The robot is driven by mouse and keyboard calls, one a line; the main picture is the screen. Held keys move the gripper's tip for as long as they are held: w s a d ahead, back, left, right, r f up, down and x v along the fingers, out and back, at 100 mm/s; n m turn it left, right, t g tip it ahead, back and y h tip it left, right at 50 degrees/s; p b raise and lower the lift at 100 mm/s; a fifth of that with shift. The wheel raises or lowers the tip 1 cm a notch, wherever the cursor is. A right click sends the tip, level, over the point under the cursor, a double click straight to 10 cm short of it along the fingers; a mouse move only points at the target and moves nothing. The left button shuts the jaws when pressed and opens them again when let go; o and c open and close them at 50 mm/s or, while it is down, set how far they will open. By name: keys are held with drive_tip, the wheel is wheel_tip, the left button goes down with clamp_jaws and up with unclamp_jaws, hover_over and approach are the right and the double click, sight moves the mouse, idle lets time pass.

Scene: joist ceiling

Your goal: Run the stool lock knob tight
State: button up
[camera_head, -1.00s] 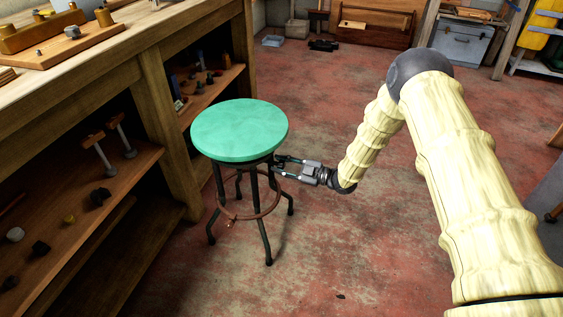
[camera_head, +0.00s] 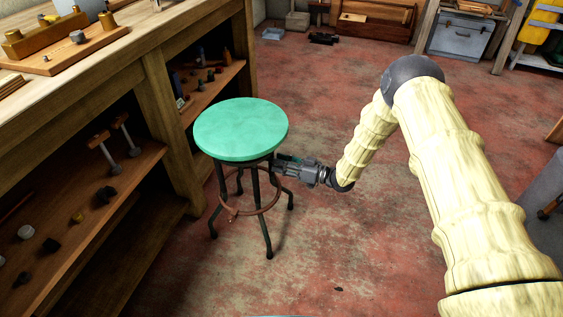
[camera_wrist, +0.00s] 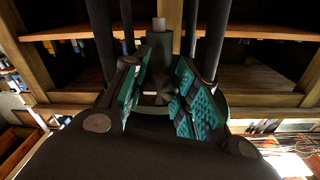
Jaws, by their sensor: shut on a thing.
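The stool (camera_head: 240,130) has a round green seat, dark legs and a rusty foot ring, and stands upright on the floor. My gripper (camera_head: 278,162) reaches in from the right, just under the seat's right edge. In the wrist view my gripper (camera_wrist: 166,88) has its green-padded fingers on both sides of a dark lock knob (camera_wrist: 155,85) on the stool's central post, shut on it. The knob is shadowed and partly hidden by the fingers. In the head view the seat and gripper hide it.
A wooden workbench (camera_head: 160,110) with shelves of tools and small parts stands close to the stool's left. A blue-grey metal box (camera_head: 459,42) sits at the back right. The red worn floor (camera_head: 330,230) in front and to the right is mostly clear.

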drive_tip(key=shift+m+p, duration=0.4)
drive_tip(key=shift+m, duration=1.7)
drive_tip(key=o, duration=1.1)
drive_tip(key=shift+c, duration=0.2)
drive_tip(key=shift+d, duration=0.1)
drive_tip(key=v, duration=1.2)
drive_tip(key=shift+s, duration=0.1)
